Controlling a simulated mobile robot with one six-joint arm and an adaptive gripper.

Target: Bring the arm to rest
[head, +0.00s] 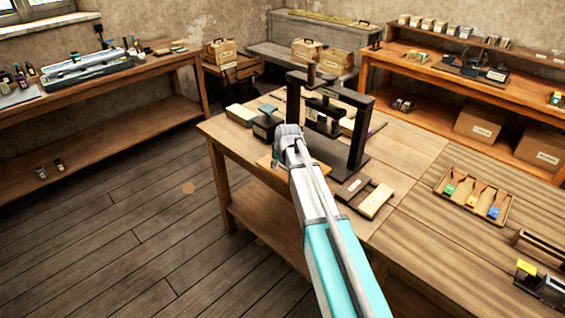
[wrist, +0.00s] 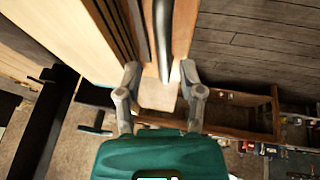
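My arm reaches up from the bottom of the head view, over the front edge of the wooden table (head: 420,150). Its wrist end is beside the black press frame (head: 357,130). My gripper (wrist: 159,72) shows clearly in the wrist view, with its two grey fingers apart. I see nothing clasped between them. A grey rod (wrist: 163,35) and brown wooden surfaces show beyond the fingertips; I cannot tell how far off they are. In the head view the fingers cannot be made out clearly. The press stands upright on the table, its lower front partly hidden by my arm.
Right of the press lie a small two-part wooden block (head: 365,197) and a tray (head: 452,205) of coloured-tag items. Side benches stand at left (head: 110,85) and back right (head: 440,72). Wooden crates (head: 333,62) stand behind. The floor (head: 120,220) at left is clear.

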